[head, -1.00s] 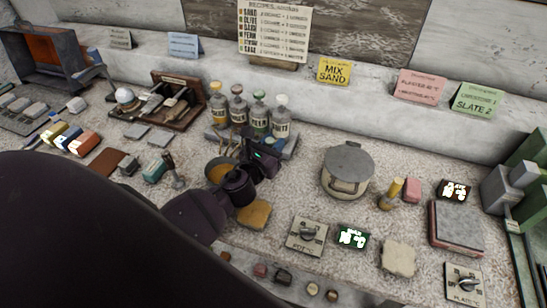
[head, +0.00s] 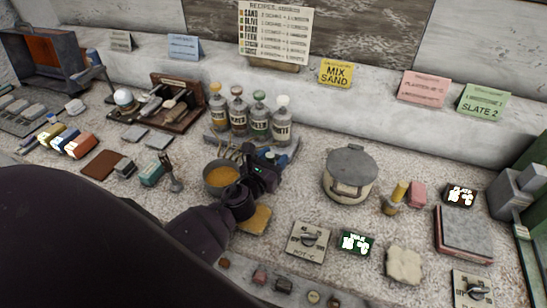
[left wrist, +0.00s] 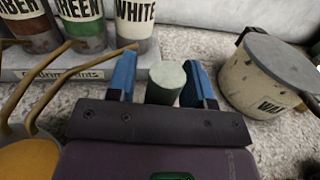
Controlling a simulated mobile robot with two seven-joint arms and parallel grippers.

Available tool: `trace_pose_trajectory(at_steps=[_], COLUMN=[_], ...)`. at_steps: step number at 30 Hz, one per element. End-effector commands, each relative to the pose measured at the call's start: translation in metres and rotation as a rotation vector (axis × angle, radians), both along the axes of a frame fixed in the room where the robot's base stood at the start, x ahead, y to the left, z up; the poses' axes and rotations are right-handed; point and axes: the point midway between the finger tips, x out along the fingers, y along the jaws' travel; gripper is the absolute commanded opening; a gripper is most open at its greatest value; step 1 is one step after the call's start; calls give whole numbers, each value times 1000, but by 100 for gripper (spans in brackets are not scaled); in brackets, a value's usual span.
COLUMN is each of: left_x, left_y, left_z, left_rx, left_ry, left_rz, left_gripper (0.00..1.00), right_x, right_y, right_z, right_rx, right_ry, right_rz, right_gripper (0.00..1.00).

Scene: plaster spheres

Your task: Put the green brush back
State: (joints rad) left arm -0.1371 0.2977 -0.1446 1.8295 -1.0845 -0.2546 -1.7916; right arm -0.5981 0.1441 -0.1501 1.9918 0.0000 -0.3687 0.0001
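A green cylinder, which looks like the handle of the green brush (left wrist: 166,88), stands between the blue fingers of my left gripper (left wrist: 160,72) in the left wrist view. A narrow gap shows between it and the left finger; it is very close to the right finger. Its lower end is hidden behind the gripper body. In the head view my left gripper (head: 275,158) is in front of the white-labelled bottle, and I cannot make out the brush there. My right gripper is in neither view.
Several labelled bottles (head: 238,118) stand behind my left gripper on a grey stand. A bowl with orange contents (head: 222,178) is close on its left. A lidded pot (head: 350,172) and a yellow-handled tool (head: 399,192) stand to the right. Speckled counter lies clear between gripper and pot.

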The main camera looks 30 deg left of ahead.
Motion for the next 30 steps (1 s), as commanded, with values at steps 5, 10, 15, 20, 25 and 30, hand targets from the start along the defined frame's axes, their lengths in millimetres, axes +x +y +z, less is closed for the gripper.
trace_pose_trajectory(at_steps=[5, 10, 15, 20, 25, 30], left_x=[0, 0, -13, -40, -70, -96], left_y=[0, 0, -1, -3, -5, -7], left_z=[0, 2, 2, 1, 1, 1], left_rx=[0, 0, 0, -1, 0, 0], left_ry=[0, -1, 2, 3, 3, 3], left_rz=[0, 0, 0, 1, 1, 0], left_gripper=[51, 51, 51, 51, 51, 51], right_x=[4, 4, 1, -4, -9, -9], right_y=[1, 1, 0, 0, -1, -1], right_z=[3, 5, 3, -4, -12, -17], right_rx=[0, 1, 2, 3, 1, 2], right_ry=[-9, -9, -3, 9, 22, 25], right_rz=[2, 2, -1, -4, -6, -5], right_gripper=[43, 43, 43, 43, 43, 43])
